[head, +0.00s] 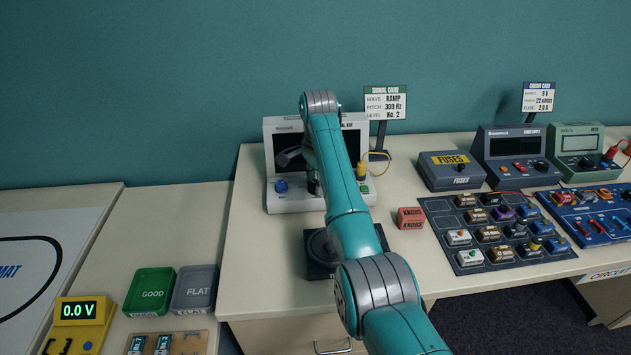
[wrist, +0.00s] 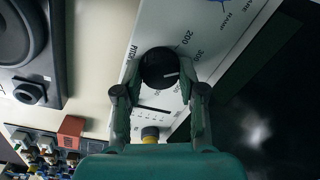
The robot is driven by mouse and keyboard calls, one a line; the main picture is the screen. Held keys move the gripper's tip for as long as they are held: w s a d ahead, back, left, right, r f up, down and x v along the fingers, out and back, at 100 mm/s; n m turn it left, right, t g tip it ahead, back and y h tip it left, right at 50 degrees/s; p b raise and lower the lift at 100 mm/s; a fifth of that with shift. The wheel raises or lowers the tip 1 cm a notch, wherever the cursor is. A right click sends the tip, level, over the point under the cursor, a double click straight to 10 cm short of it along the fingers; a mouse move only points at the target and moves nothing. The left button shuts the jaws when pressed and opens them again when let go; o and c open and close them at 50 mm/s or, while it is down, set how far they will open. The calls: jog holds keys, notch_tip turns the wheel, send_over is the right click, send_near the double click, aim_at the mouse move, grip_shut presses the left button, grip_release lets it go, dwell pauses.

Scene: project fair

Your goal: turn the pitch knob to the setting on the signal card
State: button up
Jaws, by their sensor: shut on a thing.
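The signal card (head: 385,103) stands at the back and reads wave RAMP, pitch 300 Hz, level No. 2. The pale signal box (head: 295,204) stands in front of it, partly covered by my arm. In the wrist view, my gripper (wrist: 161,72) is shut on the black pitch knob (wrist: 160,62), one finger on each side. The knob's white mark points right in that view, close to the 300 label; 200 is printed farther up. I cannot tell whether the mark lines up exactly with 300. In the head view my arm hides most of this knob.
A blue knob (head: 281,186) is left of the pitch knob on the same box. A yellow plug (head: 362,170) with a cable is at its right.

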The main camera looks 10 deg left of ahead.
jog(key=shift+f, duration=0.1)
jog(key=o, duration=1.1)
jog(key=shift+o, duration=0.2)
jog(key=shift+r, duration=0.2)
notch_tip(320, 180, up, 7)
jog(key=shift+s+d+r, duration=0.1)
jog(key=shift+s+d, duration=0.05)
